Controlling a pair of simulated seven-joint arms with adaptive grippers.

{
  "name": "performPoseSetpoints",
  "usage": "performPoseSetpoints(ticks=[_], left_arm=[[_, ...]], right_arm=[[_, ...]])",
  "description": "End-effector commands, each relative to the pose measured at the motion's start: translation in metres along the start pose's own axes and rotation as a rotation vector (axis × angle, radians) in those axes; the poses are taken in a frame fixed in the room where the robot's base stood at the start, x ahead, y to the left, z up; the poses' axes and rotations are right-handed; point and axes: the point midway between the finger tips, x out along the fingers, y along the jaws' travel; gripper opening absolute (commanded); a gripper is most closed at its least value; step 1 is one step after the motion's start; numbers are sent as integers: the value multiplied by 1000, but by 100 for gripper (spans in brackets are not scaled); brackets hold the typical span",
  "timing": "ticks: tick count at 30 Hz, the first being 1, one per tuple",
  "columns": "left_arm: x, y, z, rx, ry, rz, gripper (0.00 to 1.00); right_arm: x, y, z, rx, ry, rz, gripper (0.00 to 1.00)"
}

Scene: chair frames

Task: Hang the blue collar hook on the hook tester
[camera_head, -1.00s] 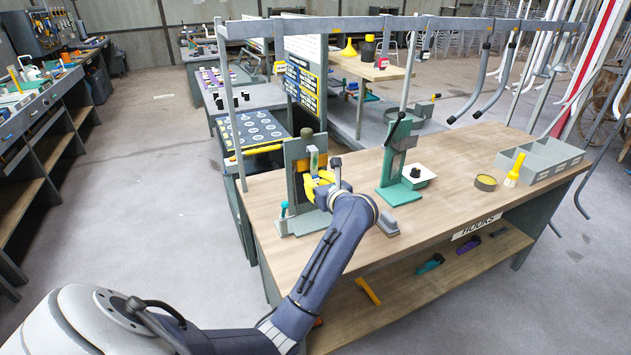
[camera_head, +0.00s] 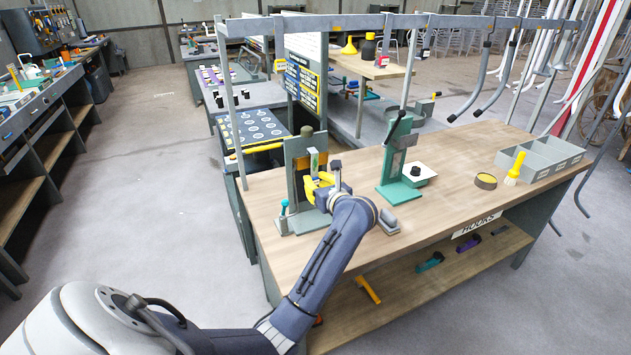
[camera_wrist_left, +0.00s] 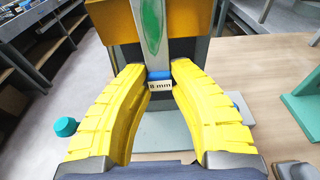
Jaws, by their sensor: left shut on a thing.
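My left gripper (camera_head: 317,188) has yellow fingers and is at the front of the grey stand (camera_head: 296,180), which appears to be the hook tester. In the left wrist view the fingertips (camera_wrist_left: 160,76) close around a small blue collar (camera_wrist_left: 159,75) with a white "8 mm" label, the visible part of the blue collar hook. The rest of the hook is hidden. Behind it rises the stand's pale upright with a green stripe (camera_wrist_left: 151,22), in front of a brown block (camera_wrist_left: 113,20). I cannot tell whether the hook touches the stand. My right gripper is out of view.
A teal-capped peg (camera_head: 284,206) stands at the left on the stand's base. A green press (camera_head: 393,170) stands to the right. Farther right are a tape roll (camera_head: 485,182), a yellow brush (camera_head: 516,168) and a grey divided bin (camera_head: 540,160).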

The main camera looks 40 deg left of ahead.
Motion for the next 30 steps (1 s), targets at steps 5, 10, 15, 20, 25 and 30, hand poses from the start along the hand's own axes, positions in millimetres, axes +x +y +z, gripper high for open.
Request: performPoseSetpoints(ticks=[5, 10, 15, 20, 25, 30], left_arm=[[1, 0, -3, 1, 0, 0, 0], [1, 0, -6, 1, -1, 0, 0], [2, 0, -8, 0, -1, 0, 0], [2, 0, -11, 1, -1, 0, 0], [2, 0, -11, 0, -1, -1, 30], [2, 0, -11, 0, -1, 0, 45]], right_arm=[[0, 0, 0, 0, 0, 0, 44], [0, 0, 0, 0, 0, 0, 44], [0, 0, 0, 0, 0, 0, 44], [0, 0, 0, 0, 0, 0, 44], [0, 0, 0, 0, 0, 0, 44], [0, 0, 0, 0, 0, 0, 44]])
